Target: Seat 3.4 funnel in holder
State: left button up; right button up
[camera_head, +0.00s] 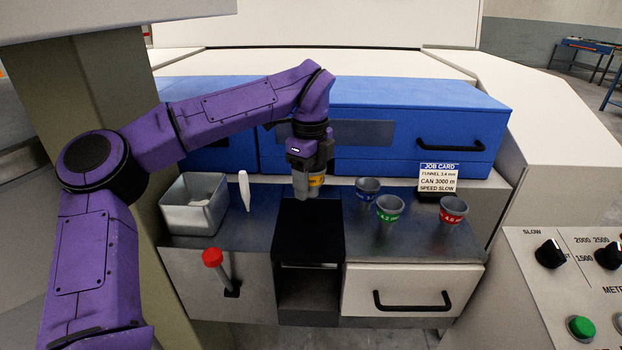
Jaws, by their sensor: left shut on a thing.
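My left gripper (305,188) points down at the back edge of a black block (309,232) in the worktop. It is shut on a small grey funnel with a yellow band (317,181), mostly hidden by the fingers. I cannot read the band's label, nor tell whether the funnel touches the block. No separate holder opening shows; the gripper covers the block's back edge. Three other grey cup-shaped funnels stand to the right: one blue-banded (367,189), one green-banded marked 4.2 (389,211), one red-banded marked 4.6 (452,212). My right gripper is out of view.
A job card (438,177) reads funnel 3.4 mm. A grey open bin (193,224) and a white upright piece (244,190) stand left. A red-knobbed lever (212,257) rises in front. A blue drawer front (420,125) is behind; a control panel (570,270) is right.

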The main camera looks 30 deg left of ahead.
aim_at(308, 218)
pick_arm(q)
jog(key=shift+w, duration=0.1)
jog(key=shift+a+f, duration=0.1)
jog(key=shift+a, duration=0.05)
jog(key=shift+a+f+b, duration=0.1)
jog(key=shift+f+b, duration=0.1)
jog(key=shift+b, duration=0.1)
notch_tip(308, 218, down, 8)
jog(key=b, duration=0.7)
jog(key=shift+s+f+b, duration=0.2)
jog(key=shift+f+b, duration=0.2)
jog(key=shift+b, duration=0.35)
jog(key=shift+s+f, duration=0.2)
jog(key=shift+f, duration=0.15)
jog(key=o, duration=1.1)
jog(key=shift+o, duration=0.6)
notch_tip(308, 218, up, 12)
jog(key=shift+f+p, duration=0.2)
jog(key=shift+p, duration=0.7)
jog(key=shift+r, duration=0.5)
